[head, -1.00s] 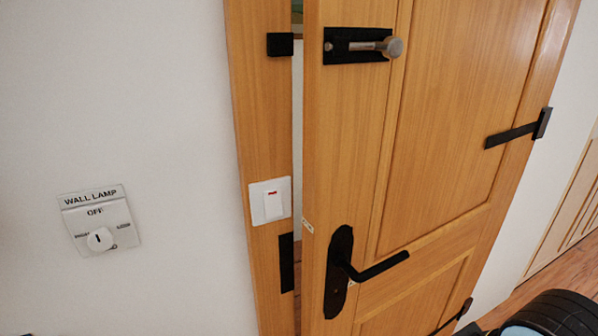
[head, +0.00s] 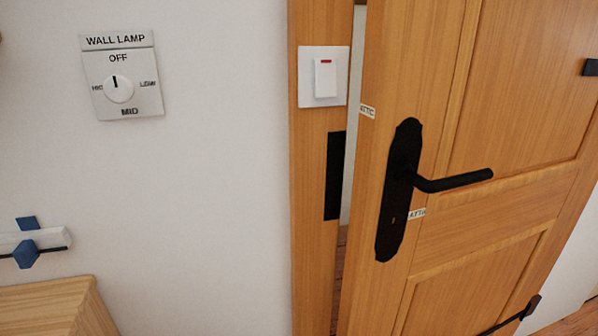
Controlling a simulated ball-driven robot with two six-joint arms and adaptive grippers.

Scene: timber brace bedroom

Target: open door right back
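The wooden door (head: 480,130) stands slightly ajar in the head view. A narrow gap (head: 352,150) shows between its left edge and the wooden frame (head: 310,220), with a strip of floor visible through it. The black lever handle (head: 455,182) sits on a black back plate (head: 398,190) near the door's left edge and points right, roughly level. A black strike plate (head: 335,175) is on the frame. Small labels are stuck on the door near the handle; their text is hard to read.
A white switch (head: 324,76) is on the frame. A wall lamp dial (head: 120,88) is on the white wall. At lower left are a wooden furniture top (head: 45,305) and a white bar with blue parts (head: 35,240).

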